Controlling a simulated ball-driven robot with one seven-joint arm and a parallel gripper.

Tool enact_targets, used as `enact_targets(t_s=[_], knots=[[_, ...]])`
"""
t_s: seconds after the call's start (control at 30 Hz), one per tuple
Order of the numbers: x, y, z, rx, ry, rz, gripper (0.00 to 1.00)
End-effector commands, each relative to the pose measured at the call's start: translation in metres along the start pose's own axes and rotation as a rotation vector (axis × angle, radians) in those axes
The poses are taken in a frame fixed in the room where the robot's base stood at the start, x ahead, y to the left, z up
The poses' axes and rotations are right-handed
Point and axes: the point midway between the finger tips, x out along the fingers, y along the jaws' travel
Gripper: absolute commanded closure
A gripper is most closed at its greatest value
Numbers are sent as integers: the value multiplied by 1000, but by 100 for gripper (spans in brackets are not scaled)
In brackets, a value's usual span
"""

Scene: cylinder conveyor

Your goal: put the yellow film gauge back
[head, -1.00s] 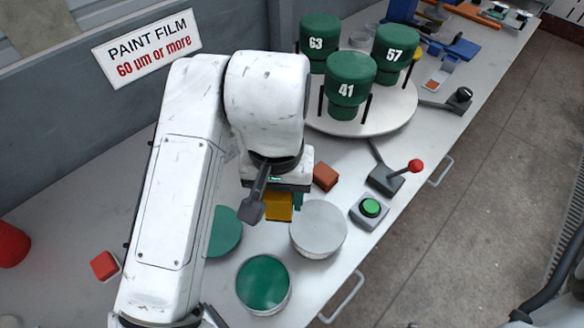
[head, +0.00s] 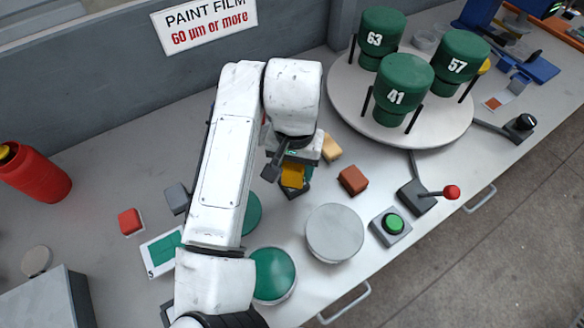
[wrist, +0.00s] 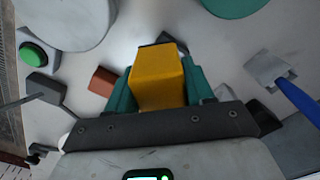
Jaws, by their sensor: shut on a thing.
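The yellow film gauge (wrist: 158,78) is a yellow block held between the teal fingers of my gripper (wrist: 160,85) in the wrist view. In the head view the gauge (head: 292,176) shows below my wrist, above the bench. My gripper (head: 298,172) is shut on it. A dark grey piece (head: 296,192) shows just beneath the gauge, partly hidden by it; I cannot tell whether they touch.
A grey disc (head: 334,233) and a green disc (head: 272,274) stand in front. A brown block (head: 353,180) and a tan block (head: 330,148) lie nearby. A turntable (head: 345,112) carries green cylinders. A green button (head: 392,226) and red-knobbed lever (head: 451,192) are right.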

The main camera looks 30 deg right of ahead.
Motion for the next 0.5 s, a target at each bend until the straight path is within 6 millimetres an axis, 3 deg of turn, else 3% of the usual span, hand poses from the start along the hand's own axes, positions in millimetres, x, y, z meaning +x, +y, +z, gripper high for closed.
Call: enact_targets(t_s=[0.13, 0.37, 0.5], knots=[[16, -6, -13, 1, -1, 0, 86], [28, -10, -21, 1, -2, 0, 86], [47, -11, -21, 0, -2, 0, 86]])
